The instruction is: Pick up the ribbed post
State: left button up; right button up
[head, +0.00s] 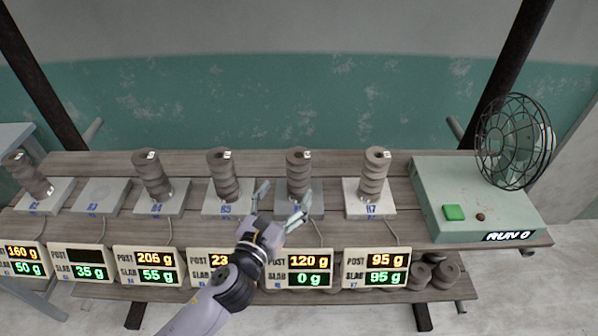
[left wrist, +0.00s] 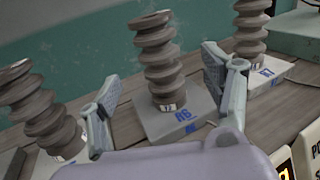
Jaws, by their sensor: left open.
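Several grey, stacked-looking ribbed posts stand upright on pale slabs along the bench. The ribbed post in front of my left gripper (head: 282,200) is the second from the right (head: 298,165). It also shows in the left wrist view (left wrist: 160,62), standing on a slab with blue marking (left wrist: 192,118). My left gripper is open and empty, with its fingers apart on either side of that post's lower part in the left wrist view (left wrist: 163,85). I see no finger clearly touching it. My right gripper is not in view.
Neighbouring posts stand close by, to the left (head: 222,175) and right (head: 374,175). One slab (head: 100,196) is bare. Readout boxes (head: 376,268) line the front; one under my arm is partly hidden. A green box (head: 470,190) with a fan (head: 514,140) is at right.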

aim_at(294, 179)
pick_arm(q)
jog(key=x, duration=0.3)
jog(key=shift+w+d, duration=0.15)
jog(key=shift+w, duration=0.2)
jog(key=shift+w+f, duration=0.1)
jog(key=shift+w, duration=0.25)
jog(key=x, duration=0.4)
jog(key=shift+w+f+p, duration=0.15)
jog(key=shift+f+p, duration=0.15)
jog(key=shift+p, duration=0.1)
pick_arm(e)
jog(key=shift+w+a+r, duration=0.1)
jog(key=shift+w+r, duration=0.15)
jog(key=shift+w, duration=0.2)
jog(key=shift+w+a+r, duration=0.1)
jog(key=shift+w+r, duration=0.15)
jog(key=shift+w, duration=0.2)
pick_arm(q)
jog(key=shift+c, duration=0.2)
grip_shut()
jog(key=shift+r, duration=0.1)
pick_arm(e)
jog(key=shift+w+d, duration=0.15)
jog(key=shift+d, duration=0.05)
